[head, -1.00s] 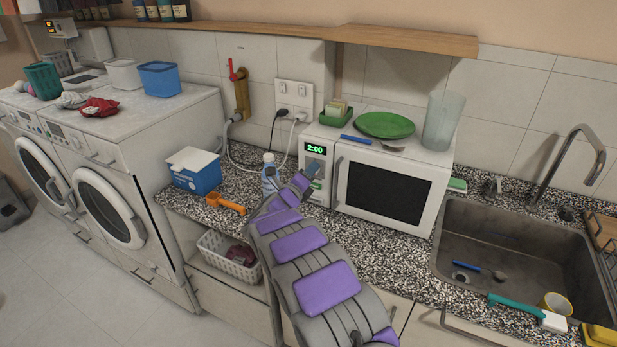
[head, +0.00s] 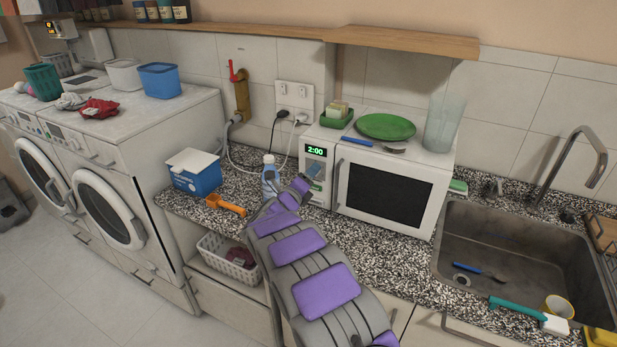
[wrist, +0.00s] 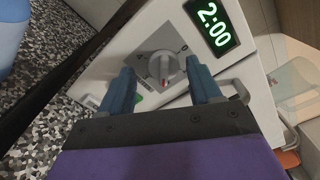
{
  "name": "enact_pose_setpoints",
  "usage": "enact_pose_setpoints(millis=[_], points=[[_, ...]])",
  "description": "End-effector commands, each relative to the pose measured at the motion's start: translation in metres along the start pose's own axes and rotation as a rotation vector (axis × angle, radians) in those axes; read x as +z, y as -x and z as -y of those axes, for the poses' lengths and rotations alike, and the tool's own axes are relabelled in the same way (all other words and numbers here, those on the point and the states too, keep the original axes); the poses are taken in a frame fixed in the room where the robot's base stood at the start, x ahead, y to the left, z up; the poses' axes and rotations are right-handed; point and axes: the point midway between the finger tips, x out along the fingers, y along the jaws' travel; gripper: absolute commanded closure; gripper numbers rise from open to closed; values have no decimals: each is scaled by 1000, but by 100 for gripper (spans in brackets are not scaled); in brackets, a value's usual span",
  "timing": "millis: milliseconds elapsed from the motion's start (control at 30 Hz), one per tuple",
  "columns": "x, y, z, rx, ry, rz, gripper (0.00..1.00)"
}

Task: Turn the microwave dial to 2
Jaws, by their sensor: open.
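The white microwave (head: 387,189) stands on the speckled counter with its door shut. Its green display (head: 315,151) reads 2:00, and the display also shows in the wrist view (wrist: 211,25). The round dial (wrist: 162,67) has a grey raised grip with a small red mark; a 0 is legible to its right, other markings are too small to read surely. My gripper (wrist: 163,82) is open, its two blue fingers on either side of the dial in the picture. I cannot tell whether they touch it. In the head view my arm reaches to the microwave's left front.
A blue-and-white bottle (head: 270,177) stands close left of the arm's end. An orange scoop (head: 226,205) and a blue box (head: 194,173) lie farther left. A green plate (head: 385,126) and a clear cup (head: 443,122) are on the microwave. The sink (head: 450,235) is at right.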

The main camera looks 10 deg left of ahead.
Motion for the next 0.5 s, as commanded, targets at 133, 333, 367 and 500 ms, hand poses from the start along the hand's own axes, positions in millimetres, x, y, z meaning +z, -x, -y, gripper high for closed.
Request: enact_pose_setpoints(millis=[133, 333, 367, 500], points=[[2, 21, 1, 0, 3, 2, 37], [4, 65, 0, 4, 3, 4, 37], [3, 71, 0, 3, 4, 4, 37], [3, 102, -2, 4, 5, 3, 37]])
